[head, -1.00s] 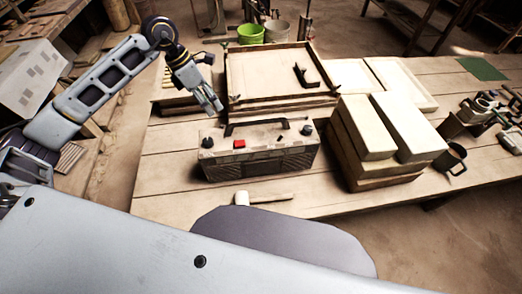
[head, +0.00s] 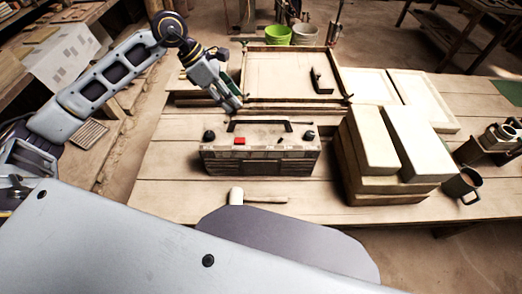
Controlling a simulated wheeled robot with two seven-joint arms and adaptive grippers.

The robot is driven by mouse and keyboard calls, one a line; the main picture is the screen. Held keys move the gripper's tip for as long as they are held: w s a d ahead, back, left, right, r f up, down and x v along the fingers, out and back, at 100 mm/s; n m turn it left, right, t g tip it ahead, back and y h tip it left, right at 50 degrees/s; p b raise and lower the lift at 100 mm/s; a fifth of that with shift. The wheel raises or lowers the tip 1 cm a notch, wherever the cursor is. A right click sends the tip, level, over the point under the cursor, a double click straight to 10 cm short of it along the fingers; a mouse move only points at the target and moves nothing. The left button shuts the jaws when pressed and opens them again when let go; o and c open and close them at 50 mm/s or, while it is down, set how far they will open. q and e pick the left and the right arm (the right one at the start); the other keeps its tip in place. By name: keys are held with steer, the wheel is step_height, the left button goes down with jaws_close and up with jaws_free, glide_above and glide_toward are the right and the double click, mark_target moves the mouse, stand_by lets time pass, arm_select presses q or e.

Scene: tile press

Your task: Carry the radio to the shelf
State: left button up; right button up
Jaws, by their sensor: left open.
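The radio (head: 262,150) stands on the wooden table in the middle of the head view. It is a dark grey and tan box with a black carry handle on top, a red button and dark knobs. My left gripper (head: 233,106) is open and empty, just above and behind the radio's left end, apart from the handle. My right gripper is not in view. I cannot tell which piece of furniture is the shelf.
A wooden tray (head: 250,75) holding a small dark tool is behind the radio. Stacked pale blocks (head: 385,140) stand close on its right, with a dark mug (head: 463,185) beyond. A mallet (head: 255,198) lies in front. Green and grey buckets (head: 278,34) stand at the back.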

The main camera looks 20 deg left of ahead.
mark_target(257, 120)
arm_select(q)
steer(key=shift+w+d+r+m+h, duration=0.25)
steer(key=shift+w+d+m+h, duration=0.1)
steer(key=shift+m, duration=0.35)
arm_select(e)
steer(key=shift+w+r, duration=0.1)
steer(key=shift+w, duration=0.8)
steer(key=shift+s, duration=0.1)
arm_select(q)
steer(key=shift+d+f, duration=0.35)
steer(key=shift+f, duration=0.2)
steer(key=x, duration=0.6)
steer(key=shift+w+f+p, duration=0.1)
steer(key=shift+w+p, duration=0.05)
steer(key=shift+p, duration=0.25)
steer(key=shift+w+d+f, duration=0.1)
steer(key=shift+d+f, duration=0.2)
steer(key=shift+f, duration=0.15)
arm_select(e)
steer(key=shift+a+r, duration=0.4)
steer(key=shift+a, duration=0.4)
